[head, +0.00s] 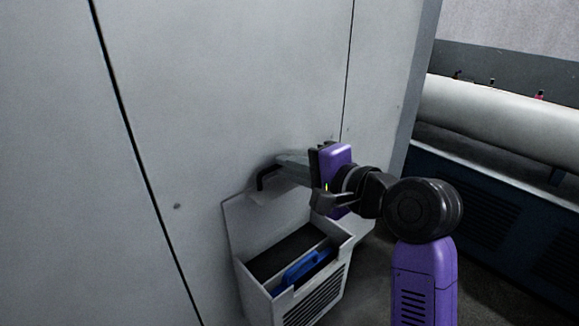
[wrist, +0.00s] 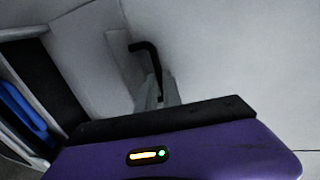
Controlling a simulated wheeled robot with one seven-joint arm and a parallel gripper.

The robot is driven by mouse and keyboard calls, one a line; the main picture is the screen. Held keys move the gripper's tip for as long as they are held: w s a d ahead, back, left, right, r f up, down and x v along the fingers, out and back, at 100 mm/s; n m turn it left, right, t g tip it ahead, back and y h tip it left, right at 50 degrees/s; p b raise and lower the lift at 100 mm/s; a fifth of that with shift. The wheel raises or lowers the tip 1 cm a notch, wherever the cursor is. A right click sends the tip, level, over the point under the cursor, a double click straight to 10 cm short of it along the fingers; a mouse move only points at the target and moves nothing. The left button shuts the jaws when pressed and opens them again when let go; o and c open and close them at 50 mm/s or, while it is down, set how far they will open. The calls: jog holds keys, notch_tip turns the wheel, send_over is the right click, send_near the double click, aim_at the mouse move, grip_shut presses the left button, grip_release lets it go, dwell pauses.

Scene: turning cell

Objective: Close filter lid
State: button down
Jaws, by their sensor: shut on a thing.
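The filter box (head: 328,284) is on the grey wall, open at the top. Its pale lid (head: 241,222) stands raised at the back of the box, against the wall; it also shows in the wrist view (wrist: 88,58). A black bent handle (head: 265,178) is at the lid's upper part, and it shows in the wrist view (wrist: 146,48). My gripper (head: 293,168) is at this handle and shut on it. The exact contact is partly hidden by the gripper body in both views.
Inside the box are a dark filter surface (head: 285,253) and a blue part (head: 303,268). The flat wall (head: 190,100) rises close behind the gripper. At right, a long pale cylinder (head: 500,120) lies above a dark slatted base (head: 500,200).

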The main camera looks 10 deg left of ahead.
jog(key=s+d+f+t+y+b, duration=0.3)
jog(key=f+b, duration=0.5)
jog(key=b, duration=1.3)
jog(key=s+d+f+t+y+b, duration=0.4)
jog(key=d+f+b, duration=0.4)
jog(key=b, duration=1.3)
jog(key=shift+s+f+y+b, duration=0.3)
jog(key=shift+s+f+y, duration=0.5)
jog(key=shift+y, duration=0.5)
jog(key=shift+s+r, duration=0.1)
jog(key=c, duration=1.8)
grip_release()
jog(key=shift+a, duration=0.1)
jog(key=shift+d+r+t, duration=0.25)
jog(key=shift+d+t, duration=0.05)
jog(key=shift+d, duration=0.05)
jog(key=shift+f, duration=0.1)
jog(key=shift+b+v, duration=0.4)
jog(key=shift+v, duration=3.45)
